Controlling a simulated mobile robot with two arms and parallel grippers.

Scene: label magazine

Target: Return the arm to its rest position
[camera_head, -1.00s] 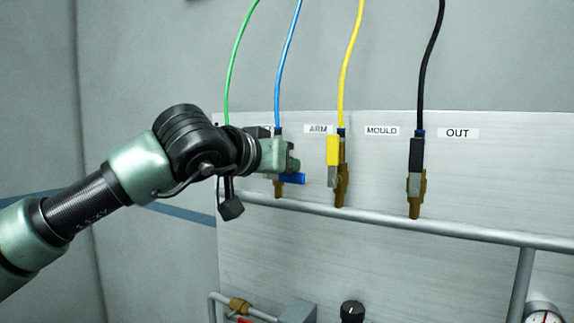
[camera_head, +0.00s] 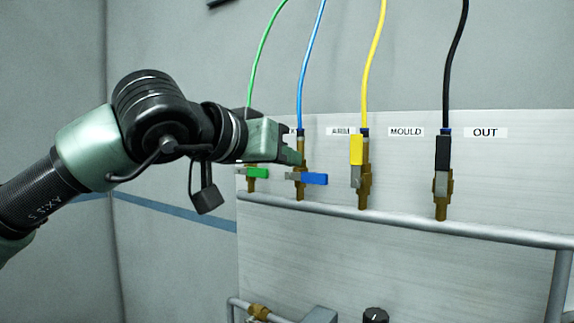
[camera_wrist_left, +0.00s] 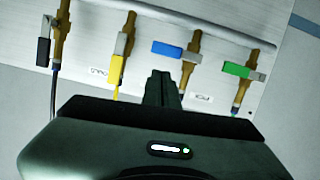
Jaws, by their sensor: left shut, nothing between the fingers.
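My left gripper (camera_head: 292,158) is in front of the panel, its tip near the top of the blue-handled valve. In the left wrist view its fingers (camera_wrist_left: 161,88) are together with nothing between them. The blue handle (camera_head: 313,179) and green handle (camera_head: 257,173) lie sideways, across their brass valves. The yellow handle (camera_head: 356,150) and black handle (camera_head: 443,152) stand upright along theirs. All these handles also show in the left wrist view. I cannot tell whether the gripper touches the blue hose. My right gripper is not in view.
A grey pipe (camera_head: 400,219) runs under the valves. Green, blue, yellow and black hoses (camera_head: 454,60) rise from them. Labels such as OUT (camera_head: 485,132) are on the panel (camera_head: 520,190). A black knob (camera_head: 375,315) sits below. The wall at left is bare.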

